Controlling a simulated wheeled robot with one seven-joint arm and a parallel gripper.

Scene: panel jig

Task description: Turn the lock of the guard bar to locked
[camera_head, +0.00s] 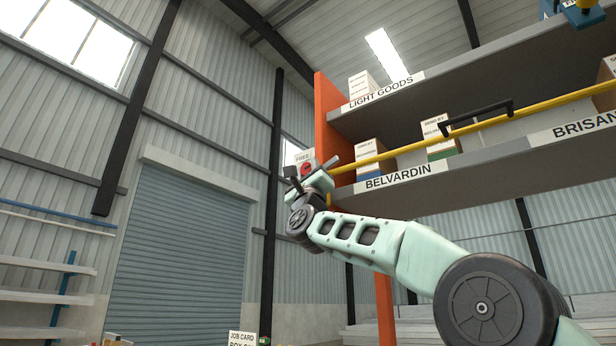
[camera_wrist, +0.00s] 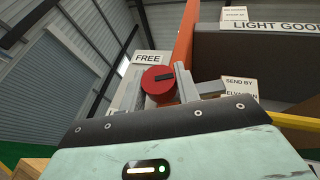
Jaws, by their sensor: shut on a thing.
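The lock is a round red knob (camera_head: 306,168) at the left end of the yellow guard bar (camera_head: 400,147), by the orange rack upright. In the wrist view the red knob (camera_wrist: 156,88) sits between my fingers and carries a short dark mark lying nearly level. A white plate reading FREE (camera_wrist: 149,57) stands just above it. My gripper (camera_head: 312,178) is at the knob; in the wrist view my gripper (camera_wrist: 162,90) is shut on it, a pale finger on each side. The lower part of the knob is hidden by my gripper body. The guard bar runs across the shelf front.
The orange upright (camera_head: 336,110) stands right behind the lock. The shelf labelled BELVARDIN (camera_head: 440,185) holds boxes (camera_head: 369,160) behind the bar. A black handle (camera_head: 478,117) is on the bar to the right. Open room lies left, towards the roller door (camera_head: 185,240).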

